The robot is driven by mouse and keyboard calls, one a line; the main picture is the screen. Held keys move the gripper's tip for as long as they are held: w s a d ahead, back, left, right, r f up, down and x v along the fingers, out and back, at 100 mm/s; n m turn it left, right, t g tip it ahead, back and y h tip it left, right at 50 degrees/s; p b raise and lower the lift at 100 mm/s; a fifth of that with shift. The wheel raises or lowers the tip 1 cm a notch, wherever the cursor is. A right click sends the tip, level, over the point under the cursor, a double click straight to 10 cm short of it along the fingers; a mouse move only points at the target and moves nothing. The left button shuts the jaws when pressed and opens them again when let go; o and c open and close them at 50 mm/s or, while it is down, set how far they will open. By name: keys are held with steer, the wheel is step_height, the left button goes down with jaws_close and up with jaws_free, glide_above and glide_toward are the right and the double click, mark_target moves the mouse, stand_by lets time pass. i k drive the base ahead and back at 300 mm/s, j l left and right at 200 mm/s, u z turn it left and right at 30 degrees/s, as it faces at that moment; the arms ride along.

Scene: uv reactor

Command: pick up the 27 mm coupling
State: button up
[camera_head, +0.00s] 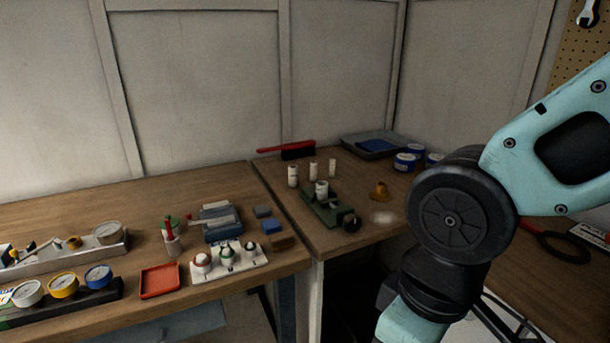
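Several small white cylindrical pieces stand on the right-hand bench and may be couplings. Three stand in a loose row at the back: a left piece (293,176), a middle piece (313,170) and a right piece (332,168). The left one looks widest. Another white piece (321,188) sits on a green fixture (326,208) in front of them. No size marking is readable, so I cannot tell which is 27 mm. My arm (462,215) fills the right side of the view. My gripper is out of the picture.
A red-handled brush (288,150), a grey tray (372,146) and blue-and-white tins (405,162) stand at the back. A brass-coloured piece (379,191) lies right of the fixture. The left bench holds a red tray (160,281), a white rack (229,262) and gauges (63,285).

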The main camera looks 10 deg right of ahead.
mark_target(322, 191)
steer(key=i+j, duration=0.15)
steer(key=j, duration=0.25)
steer(key=i+j, duration=0.15)
steer(key=j, duration=0.2)
steer(key=i+j, duration=0.15)
steer(key=j, duration=0.25)
steer(key=i+j, duration=0.2)
steer(key=j, duration=0.15)
steer(key=z, duration=0.05)
